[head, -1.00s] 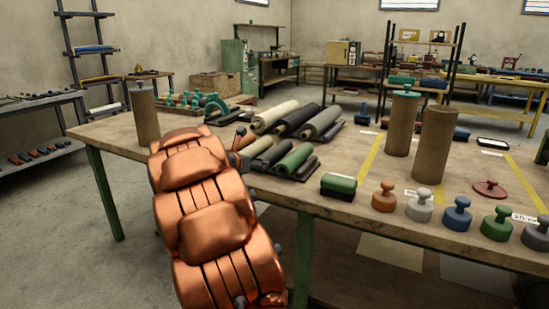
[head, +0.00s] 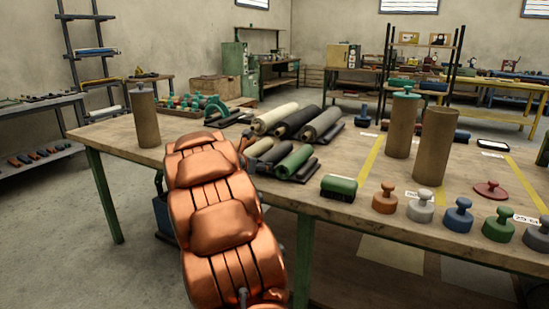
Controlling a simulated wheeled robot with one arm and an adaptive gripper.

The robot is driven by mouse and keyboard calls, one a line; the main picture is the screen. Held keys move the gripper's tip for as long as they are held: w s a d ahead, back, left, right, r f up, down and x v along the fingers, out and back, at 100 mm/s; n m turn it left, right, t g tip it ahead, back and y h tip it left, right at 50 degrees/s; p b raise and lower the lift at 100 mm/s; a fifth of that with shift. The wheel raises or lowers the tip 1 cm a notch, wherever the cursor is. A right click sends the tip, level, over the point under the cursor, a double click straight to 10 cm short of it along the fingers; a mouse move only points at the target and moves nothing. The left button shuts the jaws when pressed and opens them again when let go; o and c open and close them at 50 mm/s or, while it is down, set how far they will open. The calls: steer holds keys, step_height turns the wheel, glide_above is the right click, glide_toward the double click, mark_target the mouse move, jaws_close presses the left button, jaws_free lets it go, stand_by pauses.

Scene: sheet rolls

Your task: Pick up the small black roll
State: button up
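The small black roll (head: 275,153) lies on the wooden table in the front row of rolls, between a small beige roll (head: 260,147) and a small green roll (head: 295,161). A larger black roll (head: 298,121) lies behind, between a large beige roll (head: 274,118) and a grey roll (head: 322,124). My copper-coloured arm rises in front of the table, left of the rolls. A dark piece beside its upper end, near the small beige roll, may be part of my gripper (head: 244,144). Its fingers cannot be made out.
An upright brown roll (head: 145,118) stands at the table's left end. Two more upright brown rolls (head: 434,146) stand right of the lying rolls. A tool tray (head: 190,105) lies behind my arm.

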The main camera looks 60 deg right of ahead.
jaws_close()
steer(key=shift+r, duration=0.1)
